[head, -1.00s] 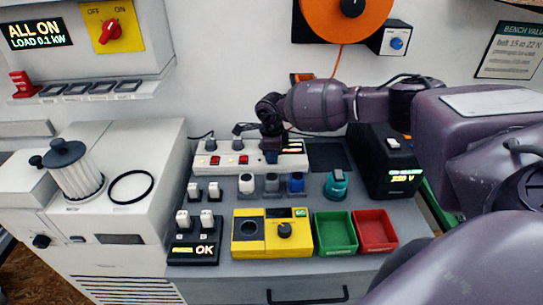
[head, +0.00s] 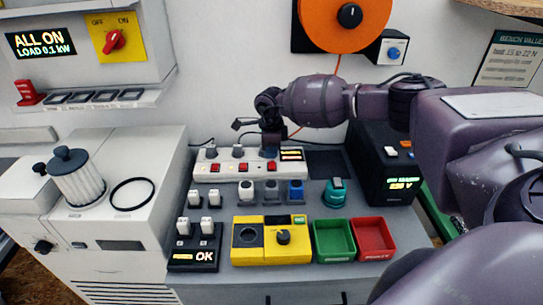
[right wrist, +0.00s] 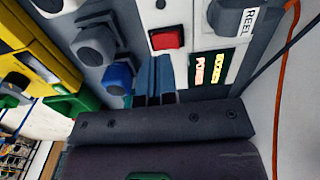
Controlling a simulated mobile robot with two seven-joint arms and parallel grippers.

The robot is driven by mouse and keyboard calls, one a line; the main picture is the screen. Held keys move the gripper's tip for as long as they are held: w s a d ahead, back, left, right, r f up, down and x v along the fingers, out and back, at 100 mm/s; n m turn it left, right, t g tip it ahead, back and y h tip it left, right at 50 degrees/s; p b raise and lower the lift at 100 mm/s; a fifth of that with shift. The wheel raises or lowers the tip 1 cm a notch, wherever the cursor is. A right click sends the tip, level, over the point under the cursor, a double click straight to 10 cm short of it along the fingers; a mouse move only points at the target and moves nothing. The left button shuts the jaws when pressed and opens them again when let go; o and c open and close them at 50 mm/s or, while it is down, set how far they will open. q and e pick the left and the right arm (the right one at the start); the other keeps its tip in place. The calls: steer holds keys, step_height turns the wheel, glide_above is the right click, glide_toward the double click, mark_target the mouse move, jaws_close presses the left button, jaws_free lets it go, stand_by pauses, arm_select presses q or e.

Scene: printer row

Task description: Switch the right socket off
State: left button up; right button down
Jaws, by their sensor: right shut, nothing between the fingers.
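A white power strip (head: 205,178) lies at the back of the grey bench, with three red switches in a row. The right socket's red switch (head: 271,167) shows just below my right gripper (head: 270,152). In the right wrist view my right gripper (right wrist: 153,62) is shut and empty, its narrow blue-grey fingertips close to a red switch (right wrist: 166,38). I cannot tell whether they touch it, or which way the rocker is tilted. A lit label panel (head: 291,155) sits at the strip's right end. My left gripper is not in view.
Grey, dark and blue knobs (head: 296,189) stand in front of the strip. A teal knob (head: 335,192) and a black display box (head: 385,180) are to the right.

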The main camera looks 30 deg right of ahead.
arm_select(q)
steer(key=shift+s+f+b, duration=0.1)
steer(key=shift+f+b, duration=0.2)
steer(key=shift+b, duration=0.3)
arm_select(e)
step_height(320, 180, up, 10)
steer(key=s+a, duration=0.1)
steer(key=shift+s+r, duration=0.2)
steer(key=shift+s, duration=0.15)
